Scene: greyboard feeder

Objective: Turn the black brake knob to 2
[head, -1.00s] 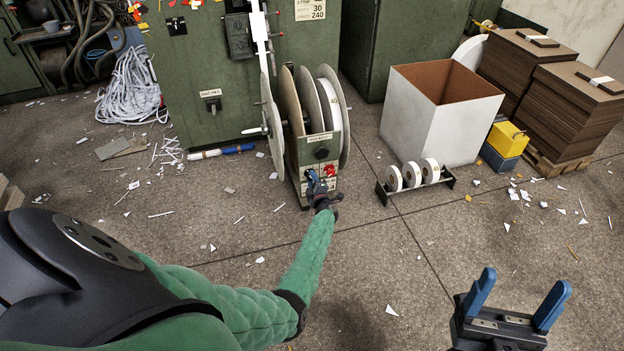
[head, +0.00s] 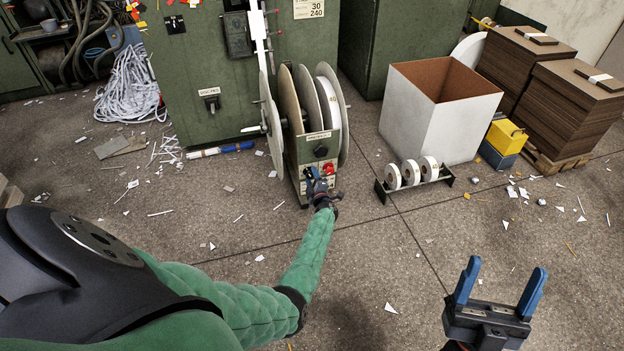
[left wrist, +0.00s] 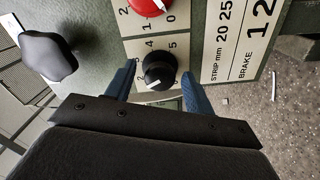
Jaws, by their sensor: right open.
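The black brake knob (left wrist: 159,71) sits on a pale numbered dial plate in the left wrist view. Its white pointer mark faces the picture's bottom, slightly left; the exact digit it points at is unclear. My left gripper (left wrist: 159,77) is open, with one blue finger on each side of the knob and narrow gaps visible. In the head view my left gripper (head: 315,181) is at the front panel of the reel stand (head: 309,140) and hides the black knob. My right gripper (head: 498,291) is open and empty over the floor.
A red knob (left wrist: 150,5) is close beside the black one. A dark rounded handle (left wrist: 48,57) sticks out nearby. A rack of white rolls (head: 412,175) and a white box (head: 440,110) stand right of the reel stand. The front floor is mostly clear, with paper scraps.

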